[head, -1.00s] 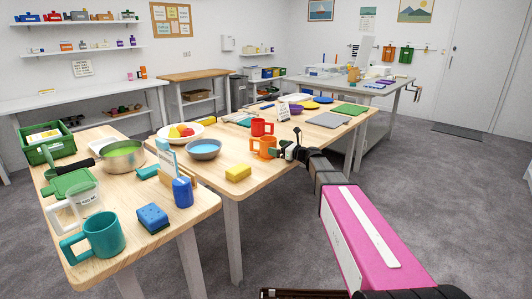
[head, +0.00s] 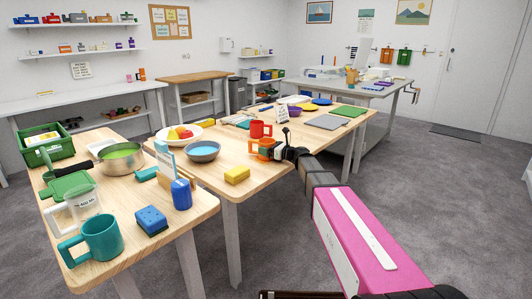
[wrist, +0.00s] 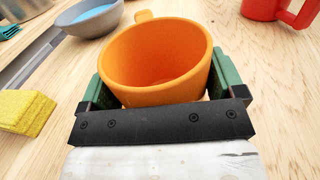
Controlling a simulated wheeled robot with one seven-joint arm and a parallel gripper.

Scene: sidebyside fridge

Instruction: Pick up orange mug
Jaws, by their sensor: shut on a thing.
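The orange mug (wrist: 155,55) stands upright in the wrist view, with its handle pointing away from me. My gripper (wrist: 165,85) has its two green-padded fingers on either side of the mug's body and is shut on it. In the head view the orange mug (head: 257,149) is at the right edge of the wooden table, partly hidden behind my gripper (head: 272,151). I cannot tell whether the mug's base touches the table.
A red mug (head: 260,129) stands just behind the orange one. A grey bowl (head: 203,150) with blue inside and a yellow sponge (head: 237,175) are to the left.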

